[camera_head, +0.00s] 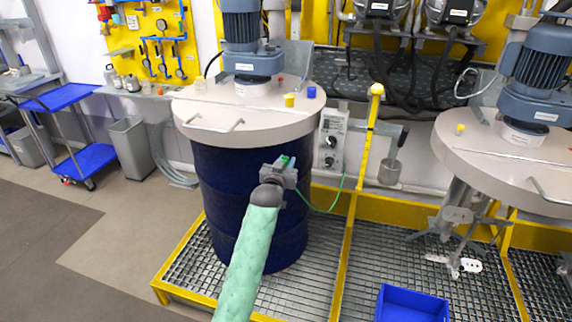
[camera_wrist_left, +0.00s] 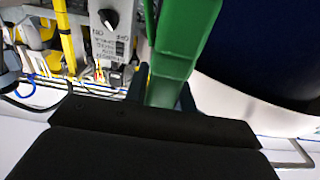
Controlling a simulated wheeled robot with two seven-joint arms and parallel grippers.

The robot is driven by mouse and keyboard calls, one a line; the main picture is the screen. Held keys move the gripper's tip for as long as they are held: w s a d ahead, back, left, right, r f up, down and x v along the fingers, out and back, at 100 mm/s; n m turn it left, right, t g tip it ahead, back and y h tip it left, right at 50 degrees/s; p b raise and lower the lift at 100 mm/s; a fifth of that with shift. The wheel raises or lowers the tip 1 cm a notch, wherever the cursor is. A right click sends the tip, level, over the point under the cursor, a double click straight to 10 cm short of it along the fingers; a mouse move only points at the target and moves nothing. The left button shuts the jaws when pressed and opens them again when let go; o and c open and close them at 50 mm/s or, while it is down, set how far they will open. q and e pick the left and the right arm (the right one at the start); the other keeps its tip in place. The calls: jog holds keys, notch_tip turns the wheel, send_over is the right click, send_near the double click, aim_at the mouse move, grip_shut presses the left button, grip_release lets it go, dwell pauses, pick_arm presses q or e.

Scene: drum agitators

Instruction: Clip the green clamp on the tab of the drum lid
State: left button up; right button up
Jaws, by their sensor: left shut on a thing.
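My left gripper (camera_head: 284,172) is in front of the dark blue drum (camera_head: 222,190), just below the rim of its beige lid (camera_head: 250,125). It is shut on the green clamp (camera_head: 285,160), of which only a small part shows above the fingers. In the left wrist view the green clamp (camera_wrist_left: 176,50) is large between my two fingers (camera_wrist_left: 164,95). The lid rim (camera_wrist_left: 245,105) and the drum wall (camera_wrist_left: 265,45) appear to its right. I cannot make out the lid's tab. My right gripper is not in view.
A thin green cable (camera_head: 335,201) hangs beside the drum near a grey control box (camera_head: 331,140). A yellow post (camera_head: 366,135) stands to its right. A second lid with motor (camera_head: 540,70) is raised at right. A blue bin (camera_head: 411,304) lies on the grating.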

pick_arm(q)
jog(key=shift+r, duration=0.3)
jog(key=shift+s+a+p, duration=0.1)
jog(key=shift+s+p, duration=0.2)
jog(key=p+v, duration=0.1)
jog(key=v, duration=0.1)
jog(key=shift+s+a+r, duration=0.1)
jog(key=shift+s, duration=0.2)
jog(key=p+v, duration=0.3)
jog(key=v, duration=0.5)
jog(key=shift+s+a, duration=0.15)
jog(key=shift+s, duration=0.2)
